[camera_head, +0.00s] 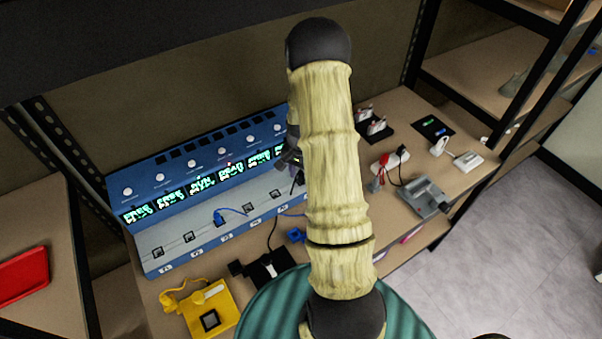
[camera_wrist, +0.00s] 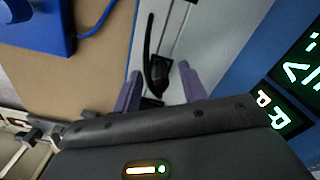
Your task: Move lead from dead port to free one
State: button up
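A long blue unit (camera_head: 150,255) on the bench has a row of lit displays (camera_head: 203,184) and a row of square ports (camera_head: 157,252) along its sloping front. A blue lead (camera_head: 218,216) is plugged into one port, its cable running right. My gripper (camera_wrist: 160,88) has two purple fingers standing apart, with a black plug and short black cable (camera_wrist: 154,65) showing between or just beyond them. I see no clear contact. In the head view my arm hides most of the gripper and the ports behind it, so which port the black plug sits at is unclear.
In front of the unit are a yellow device (camera_head: 210,312), a black device (camera_head: 268,268) with a cable, and a small blue box (camera_head: 297,235), also in the wrist view (camera_wrist: 35,28). A grey device (camera_head: 424,197) and a white power strip (camera_head: 392,160) lie right.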

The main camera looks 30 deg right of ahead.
notch_tip(320, 180, up, 18)
jog(key=b, duration=0.1)
jog(key=shift+f, duration=0.25)
dwell(0.4)
dwell(0.5)
